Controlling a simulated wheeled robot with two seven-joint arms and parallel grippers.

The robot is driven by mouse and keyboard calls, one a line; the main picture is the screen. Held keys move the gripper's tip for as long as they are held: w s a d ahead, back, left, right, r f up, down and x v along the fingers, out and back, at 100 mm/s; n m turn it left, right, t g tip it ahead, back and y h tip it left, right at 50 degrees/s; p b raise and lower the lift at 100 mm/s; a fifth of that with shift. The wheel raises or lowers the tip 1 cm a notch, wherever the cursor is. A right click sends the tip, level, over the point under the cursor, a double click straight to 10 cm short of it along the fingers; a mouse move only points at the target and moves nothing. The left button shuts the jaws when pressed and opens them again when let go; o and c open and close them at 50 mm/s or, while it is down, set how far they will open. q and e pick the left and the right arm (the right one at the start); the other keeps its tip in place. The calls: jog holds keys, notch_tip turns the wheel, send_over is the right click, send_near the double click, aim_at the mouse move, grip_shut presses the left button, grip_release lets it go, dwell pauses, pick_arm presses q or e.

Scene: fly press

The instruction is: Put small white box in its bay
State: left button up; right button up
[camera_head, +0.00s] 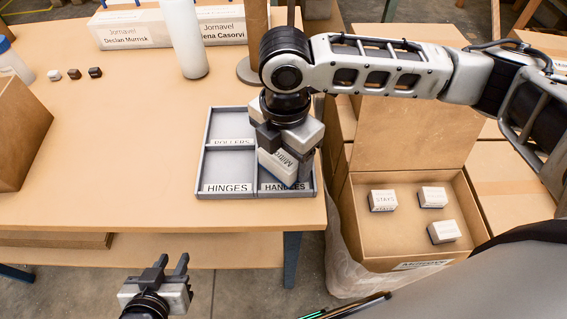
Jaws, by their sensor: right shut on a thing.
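My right gripper (291,157) points down over the right side of the grey divided tray (201,170) and is shut on a small white box (275,165) with lettering that seems to begin "Mitr". The box is tilted, at the HANDLES bay; I cannot tell whether it touches the tray. The tray's labels read ROLLERS, HINGES and HANDLES. The HINGES bay (228,168) and the ROLLERS bay (235,126) look empty. The rear right bay is mostly hidden by my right arm. My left gripper (172,268) is open and empty, low in front of the table.
An open carton (352,230) right of the table holds three small white boxes. A white bottle (185,40) and a brown post (254,40) stand behind the tray. Name signs (130,28) stand at the back. A cardboard box (15,130) is at left.

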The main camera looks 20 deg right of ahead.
jog(key=shift+f, duration=0.45)
jog(key=shift+r, duration=0.1)
jog(key=o, duration=0.9)
notch_tip(320, 180, up, 12)
